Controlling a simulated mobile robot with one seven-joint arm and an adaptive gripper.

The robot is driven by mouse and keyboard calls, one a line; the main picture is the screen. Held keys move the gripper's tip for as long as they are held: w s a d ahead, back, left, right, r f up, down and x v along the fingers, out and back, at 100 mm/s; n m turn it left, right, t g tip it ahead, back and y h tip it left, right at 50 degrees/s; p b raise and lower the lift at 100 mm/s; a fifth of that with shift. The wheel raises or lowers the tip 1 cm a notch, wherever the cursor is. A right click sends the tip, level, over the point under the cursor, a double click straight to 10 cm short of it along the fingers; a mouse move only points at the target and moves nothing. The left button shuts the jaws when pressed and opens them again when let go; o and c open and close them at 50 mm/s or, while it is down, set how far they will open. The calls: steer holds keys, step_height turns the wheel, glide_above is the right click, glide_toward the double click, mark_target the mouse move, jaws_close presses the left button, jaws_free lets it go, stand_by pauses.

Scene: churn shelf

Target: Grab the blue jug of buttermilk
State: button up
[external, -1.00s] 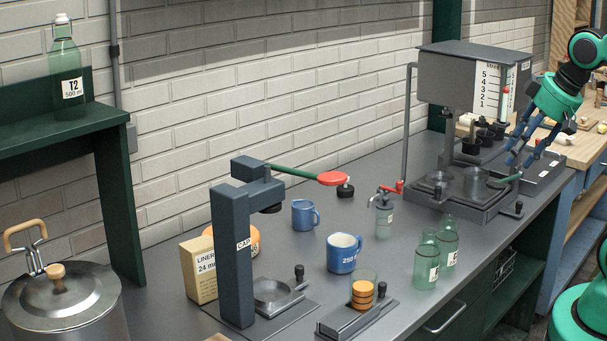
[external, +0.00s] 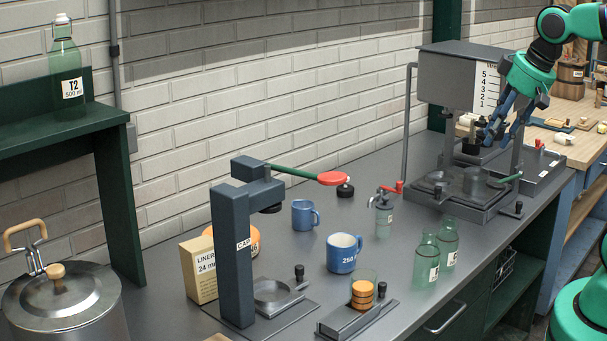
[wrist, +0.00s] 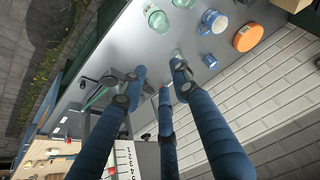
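Two blue vessels with handles stand on the grey counter in the external view. I cannot tell what either holds. A blue vessel also shows in the wrist view (wrist: 213,21), toward the top. My gripper (external: 500,137) hangs in front of the grey cabinet with the number scale, well to the right of both vessels and apart from them. Its blue fingers are spread in the wrist view (wrist: 157,84), with nothing between them.
A dark press (external: 233,250) with a red-ended lever stands left. The grey cabinet machine (external: 465,75) is beside my gripper.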

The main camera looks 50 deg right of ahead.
steer(key=w+a+r+g+p, duration=0.1)
steer(key=w+a+r+p, duration=0.15)
steer(key=w, duration=1.05)
steer(key=m+g+p, duration=0.3)
steer(key=g+p, duration=0.1)
steer(key=p, duration=0.6)
glide_above(318, 214)
step_height(318, 214, down, 20)
steer(key=shift+d, duration=0.25)
steer(key=shift+s, duration=0.1)
steer(key=shift+a+f, duration=0.1)
steer(key=shift+f, duration=4)
steer(key=shift+a+f+b, duration=0.1)
steer(key=shift+f+b, duration=0.2)
steer(key=shift+f, duration=2.45)
